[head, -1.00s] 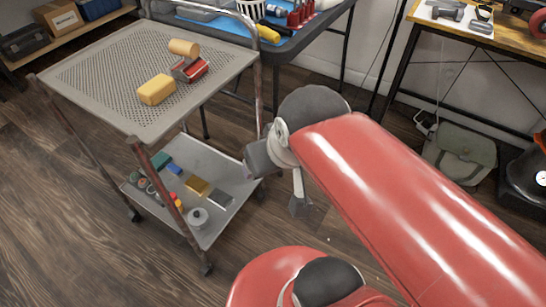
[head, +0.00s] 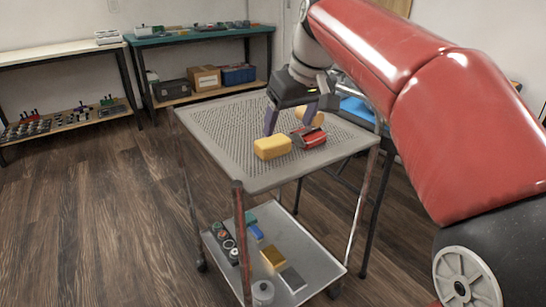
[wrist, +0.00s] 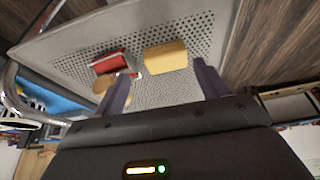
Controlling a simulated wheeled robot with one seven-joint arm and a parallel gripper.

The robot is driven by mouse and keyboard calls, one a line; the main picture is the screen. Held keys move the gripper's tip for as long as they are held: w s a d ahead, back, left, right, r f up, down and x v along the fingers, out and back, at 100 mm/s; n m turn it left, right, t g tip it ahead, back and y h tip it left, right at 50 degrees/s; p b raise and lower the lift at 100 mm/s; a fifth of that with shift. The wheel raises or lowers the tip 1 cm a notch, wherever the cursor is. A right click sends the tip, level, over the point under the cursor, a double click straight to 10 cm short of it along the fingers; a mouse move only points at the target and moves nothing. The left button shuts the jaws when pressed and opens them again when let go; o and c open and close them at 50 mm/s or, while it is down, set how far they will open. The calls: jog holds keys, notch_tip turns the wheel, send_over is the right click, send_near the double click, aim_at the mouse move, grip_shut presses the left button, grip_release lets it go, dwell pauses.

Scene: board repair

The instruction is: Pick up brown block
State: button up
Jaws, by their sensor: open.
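A light-brown rounded block (head: 309,115) lies on the perforated top of the grey cart (head: 215,125), partly behind my gripper. In the wrist view this block (wrist: 101,85) shows just left of the left finger, partly hidden by it. My gripper (head: 290,124) is open and empty above the cart top, its fingers pointing down. A yellow block (head: 272,147) lies nearer the front; in the wrist view it (wrist: 166,57) appears beyond and between the fingertips. A brown-gold block (head: 273,257) lies on the cart's lower shelf.
A red-and-grey object (head: 309,137) lies beside the yellow and light-brown blocks. The lower shelf (head: 297,233) holds several small items. The cart top's left part is clear. A blue-topped table (head: 358,109) stands behind the cart; a green-topped bench (head: 200,36) is at the back.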

aim_at(274, 141)
jog(key=shift+w+a+f, duration=0.2)
jog(key=shift+w+a, duration=0.45)
jog(key=shift+a, duration=0.05)
jog(key=b+x, duration=0.1)
jog(key=x, duration=0.6)
jog(key=shift+a+f+b, duration=0.1)
jog(key=shift+a+b, duration=0.05)
jog(key=shift+b, duration=0.25)
jog(key=c, duration=0.7)
jog(key=shift+c, duration=0.2)
